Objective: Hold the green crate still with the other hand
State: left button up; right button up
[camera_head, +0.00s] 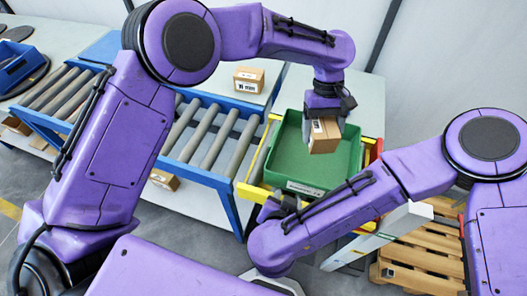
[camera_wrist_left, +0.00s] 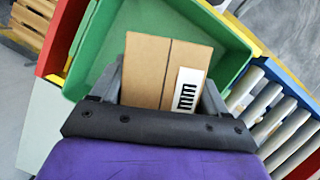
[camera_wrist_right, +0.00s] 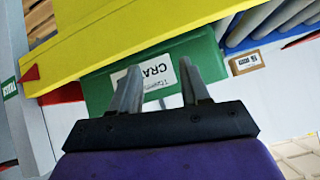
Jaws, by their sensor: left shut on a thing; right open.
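The green crate (camera_head: 282,170) sits in a yellow-edged frame right of the conveyor, its labelled front wall facing me. My left gripper (camera_head: 325,122) is shut on a brown cardboard box (camera_head: 323,140) and holds it over the crate's right part. The box (camera_wrist_left: 150,70) shows between the fingers in the left wrist view, with the green crate (camera_wrist_left: 100,40) behind it. My right gripper (camera_wrist_right: 159,68) is open, its fingers pointing at the labelled wall of the green crate (camera_wrist_right: 208,50). I cannot tell whether they touch it. My right forearm passes close to the crate's front right corner.
The roller conveyor (camera_head: 205,140) with blue sides lies left of the crate. Another cardboard box (camera_head: 249,80) stands on the table behind. A small box (camera_head: 164,180) shows low beside the conveyor. A yellow rail (camera_wrist_right: 90,50) runs beside the crate. Wooden pallets (camera_head: 425,262) lie at right.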

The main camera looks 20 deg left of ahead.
notch_tip(320, 180, up, 7)
jog(key=w+h, duration=0.2)
jog(key=h, duration=0.2)
jog(key=n+t+y, duration=0.2)
jog(key=y, duration=0.2)
send_near(274, 136)
jog(key=x, duration=1)
jog(key=shift+w+d+f, duration=0.1)
jog(key=shift+w+f, duration=0.1)
jog(key=shift+w, duration=0.05)
jog(key=shift+c, duration=0.3)
grip_shut()
